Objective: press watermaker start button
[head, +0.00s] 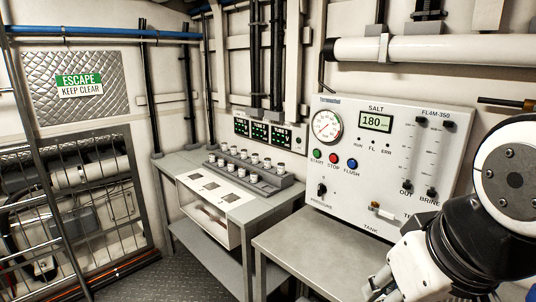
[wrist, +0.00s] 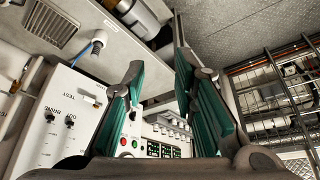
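The watermaker panel (head: 385,145) is a white box on the wall with a gauge and a display reading 180. Its green START button (head: 317,154) is at lower left, beside the red STOP button (head: 333,158) and blue FLUSH button (head: 351,163). My gripper (head: 378,286) is partly in view at the bottom of the head view, in front of and below the panel. In the wrist view its teal fingers (wrist: 160,63) are apart with nothing between them. The upside-down panel (wrist: 75,120) is behind the left finger; small red (wrist: 122,143) and green (wrist: 135,143) buttons show between the fingers.
A grey bench (head: 325,250) stands below the panel. A mesh gate and an ESCAPE KEEP CLEAR sign (head: 79,85) are far left. A white pipe (head: 440,48) runs above the panel.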

